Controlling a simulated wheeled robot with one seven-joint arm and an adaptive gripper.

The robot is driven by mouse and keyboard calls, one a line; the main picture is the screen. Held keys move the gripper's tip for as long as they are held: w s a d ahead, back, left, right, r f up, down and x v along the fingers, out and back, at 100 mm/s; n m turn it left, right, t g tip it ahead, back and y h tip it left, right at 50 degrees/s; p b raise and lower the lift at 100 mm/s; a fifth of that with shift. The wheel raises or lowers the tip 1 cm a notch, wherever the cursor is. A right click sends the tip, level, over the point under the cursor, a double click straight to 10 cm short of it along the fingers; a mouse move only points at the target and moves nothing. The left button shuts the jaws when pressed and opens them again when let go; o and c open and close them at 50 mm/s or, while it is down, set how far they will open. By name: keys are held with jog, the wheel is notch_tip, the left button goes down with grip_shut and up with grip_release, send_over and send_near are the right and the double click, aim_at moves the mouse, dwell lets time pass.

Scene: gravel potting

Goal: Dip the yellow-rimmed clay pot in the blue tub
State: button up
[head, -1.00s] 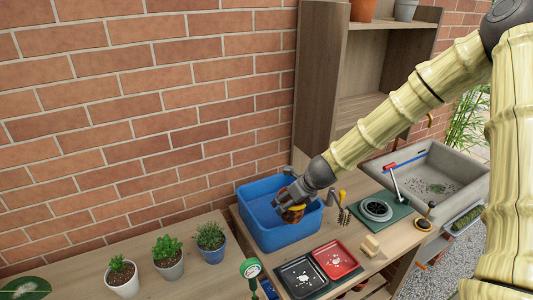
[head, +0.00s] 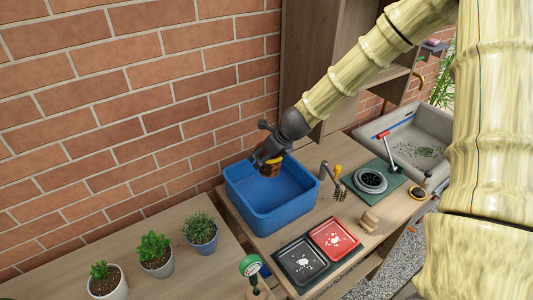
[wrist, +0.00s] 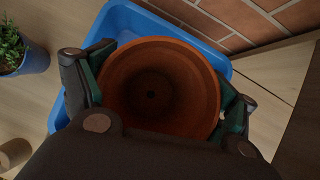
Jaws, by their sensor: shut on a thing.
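The clay pot (head: 270,170) is held by my gripper (head: 267,158) over the back part of the blue tub (head: 272,228). A touch of yellow shows on the pot by the fingers in the head view. In the wrist view I look into the pot's brown, empty-looking inside (wrist: 155,90), with a small dark hole at the bottom. My gripper's fingers (wrist: 160,100) are shut on the pot from both sides. The tub (wrist: 215,30) shows behind and around the pot. The fingers hide part of the pot in the head view, and its gap to the tub is hard to judge.
Black (head: 300,262) and red (head: 334,238) trays lie in front of the tub. A brush (head: 339,190) and a round grate on a green mat (head: 370,181) are to its right. Potted plants (head: 156,252) stand left. A brick wall and wooden shelf are behind.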

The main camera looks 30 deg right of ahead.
jog(key=shift+s+d+f+b, duration=0.1)
jog(key=shift+s+f+b, duration=0.05)
jog(key=shift+f+b, duration=0.3)
jog(key=shift+s+d+f+b, duration=0.1)
jog(key=shift+f+b, duration=0.25)
jog(key=shift+f, duration=0.15)
jog(key=shift+w+a+f+b, duration=0.15)
jog(key=shift+f+b, duration=0.45)
jog(key=shift+f, duration=0.25)
jog(key=shift+f+b, duration=3.85)
jog(key=shift+f, duration=1.4)
jog(key=shift+f, duration=0.25)
jog(key=shift+r, duration=0.1)
jog(key=shift+r+p, duration=6.55)
jog(key=shift+r, duration=0.95)
